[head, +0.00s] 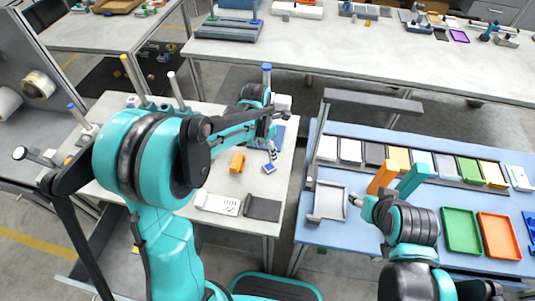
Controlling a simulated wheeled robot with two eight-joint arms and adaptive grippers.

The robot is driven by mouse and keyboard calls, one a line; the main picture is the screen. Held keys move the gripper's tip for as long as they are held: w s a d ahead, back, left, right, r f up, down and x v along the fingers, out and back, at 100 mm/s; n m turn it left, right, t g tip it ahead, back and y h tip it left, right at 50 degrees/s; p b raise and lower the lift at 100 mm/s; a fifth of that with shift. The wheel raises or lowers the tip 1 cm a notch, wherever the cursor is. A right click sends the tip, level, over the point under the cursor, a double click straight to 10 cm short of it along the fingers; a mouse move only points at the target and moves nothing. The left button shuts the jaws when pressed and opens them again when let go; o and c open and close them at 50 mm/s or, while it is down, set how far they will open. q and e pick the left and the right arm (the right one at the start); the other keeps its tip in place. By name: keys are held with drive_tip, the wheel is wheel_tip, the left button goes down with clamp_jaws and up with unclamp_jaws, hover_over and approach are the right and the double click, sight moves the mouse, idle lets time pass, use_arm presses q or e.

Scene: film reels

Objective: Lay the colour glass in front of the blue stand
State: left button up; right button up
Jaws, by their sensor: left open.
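My left gripper (272,143) is open over the right part of the left table (215,180), with a small blue-and-white item (269,168) just below it. A blue-topped post (267,73), seemingly the blue stand, rises behind my left wrist, which hides its base. I cannot surely pick out the colour glass; a flat blue piece (278,136) lies partly behind the gripper.
The blue table holds a grey tray (329,201), green tray (460,231) and orange tray (499,236).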

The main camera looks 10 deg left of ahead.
use_arm(q)
drive_tip(key=s+a+r+m+t, duration=0.3)
drive_tip(key=s+r+m, duration=0.65)
drive_tip(key=m, duration=0.25)
drive_tip(key=s+a+r+m+t+y, duration=0.1)
drive_tip(key=s+a+m+t, duration=0.1)
drive_tip(key=s+m, duration=0.7)
drive_tip(key=m+t, duration=0.1)
drive_tip(key=m, duration=0.5)
drive_tip(key=shift+a+r, duration=0.3)
drive_tip(key=shift+r, duration=0.1)
drive_tip(key=shift+f, duration=0.4)
